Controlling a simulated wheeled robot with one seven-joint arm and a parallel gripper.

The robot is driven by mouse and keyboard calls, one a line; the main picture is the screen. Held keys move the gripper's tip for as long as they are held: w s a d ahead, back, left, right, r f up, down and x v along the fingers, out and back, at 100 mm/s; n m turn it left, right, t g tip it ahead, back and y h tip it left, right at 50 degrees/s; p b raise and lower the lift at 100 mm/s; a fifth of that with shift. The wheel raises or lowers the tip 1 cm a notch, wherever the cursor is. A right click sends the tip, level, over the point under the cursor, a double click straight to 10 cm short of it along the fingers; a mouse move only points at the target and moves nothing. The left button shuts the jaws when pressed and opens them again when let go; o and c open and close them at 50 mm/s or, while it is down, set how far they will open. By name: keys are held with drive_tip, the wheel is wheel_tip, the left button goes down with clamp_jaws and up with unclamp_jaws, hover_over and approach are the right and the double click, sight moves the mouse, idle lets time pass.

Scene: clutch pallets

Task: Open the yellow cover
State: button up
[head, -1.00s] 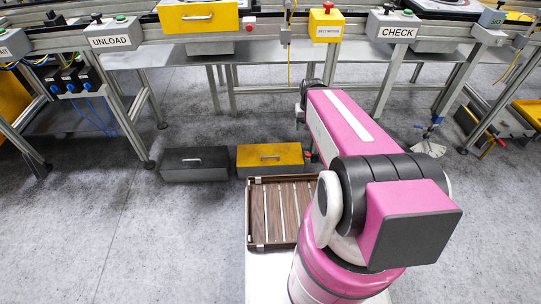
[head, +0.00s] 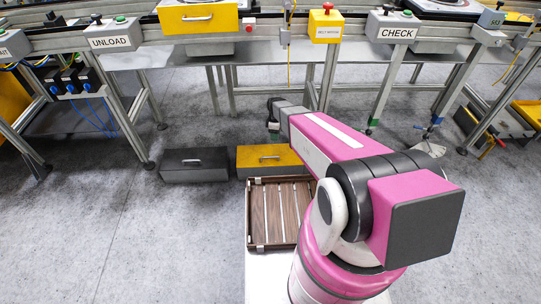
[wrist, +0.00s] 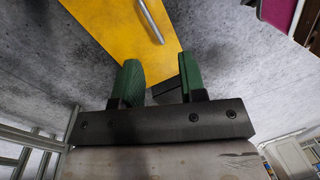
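A low box on the floor has a yellow cover (head: 262,156) with a silver handle (head: 270,157) on its top. In the wrist view the yellow cover (wrist: 115,35) fills the upper middle, and its handle (wrist: 151,20) lies at the top edge. My gripper (head: 274,127) is above and behind the yellow cover in the head view, apart from it. In the wrist view my gripper (wrist: 161,82) shows two green fingers spread apart with nothing between them. The right part of the cover is hidden by my arm in the head view.
A dark box (head: 195,164) with a handle stands left of the yellow-covered one. A brown slatted tray (head: 249,215) lies in front. Another yellow cover (head: 200,18) with a handle is up on the conveyor line behind. Grey floor at the left is clear.

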wheel_tip(320, 180, down, 5)
drive_tip(key=w+a+n, duration=0.3)
hover_over(271, 154)
drive_tip(key=s, duration=0.5)
drive_tip(key=f, duration=1)
drive_tip(key=shift+a+f, duration=0.3)
drive_tip(key=shift+f, duration=0.1)
clamp_jaws()
